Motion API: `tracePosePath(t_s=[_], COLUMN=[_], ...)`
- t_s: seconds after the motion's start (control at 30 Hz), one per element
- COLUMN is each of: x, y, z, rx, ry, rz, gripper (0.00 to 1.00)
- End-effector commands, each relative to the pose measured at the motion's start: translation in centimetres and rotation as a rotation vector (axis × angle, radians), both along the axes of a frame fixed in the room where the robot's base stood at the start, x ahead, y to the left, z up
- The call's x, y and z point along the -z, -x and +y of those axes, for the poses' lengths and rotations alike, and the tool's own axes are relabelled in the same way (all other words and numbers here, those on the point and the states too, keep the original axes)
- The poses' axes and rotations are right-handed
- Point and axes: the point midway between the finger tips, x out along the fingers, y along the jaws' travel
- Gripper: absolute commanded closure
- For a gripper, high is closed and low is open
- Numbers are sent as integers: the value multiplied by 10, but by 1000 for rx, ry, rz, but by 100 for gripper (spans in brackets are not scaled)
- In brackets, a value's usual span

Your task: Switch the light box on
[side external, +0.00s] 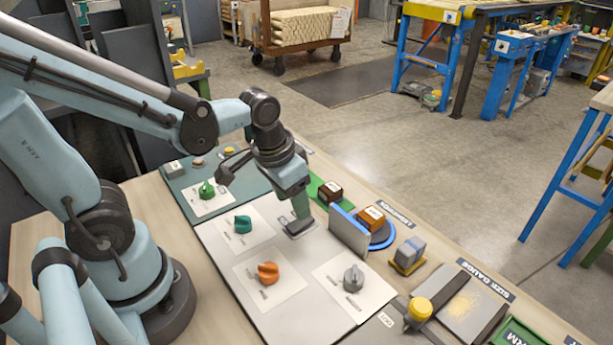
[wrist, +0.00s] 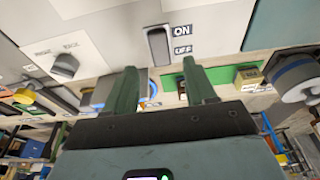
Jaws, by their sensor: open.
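A grey switch (wrist: 158,46) with a dark edge is set in a pale panel (wrist: 105,20) in the wrist view. Its labels read ON, upper in the picture, and OFF, lower. I cannot tell which way the switch is set. My gripper (wrist: 161,72) is open and empty, its two green fingers apart on either side below the switch in the picture. In the side view my gripper (side external: 300,212) points down close over the pale panel (side external: 210,240); a dark piece (side external: 300,227) shows under it. I cannot tell for certain which thing is the light box.
Around the gripper are a teal knob (side external: 243,223), an orange knob (side external: 268,272), a grey knob (side external: 353,278) and a green knob (side external: 207,188). An upright blue-edged plate (side external: 347,235) stands close right of it, before a wooden block (side external: 371,216) on a blue disc.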

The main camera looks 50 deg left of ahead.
Motion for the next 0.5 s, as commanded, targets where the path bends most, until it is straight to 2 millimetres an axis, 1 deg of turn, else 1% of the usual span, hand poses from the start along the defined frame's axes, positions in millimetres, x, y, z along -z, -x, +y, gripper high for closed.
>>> tracePosePath(t_s=[0.3, 0.5], x=[-34, -52], y=[9, 13], z=[0, 0], rx=[0, 0], ry=[0, 0], rz=[0, 0], gripper=[45, 45])
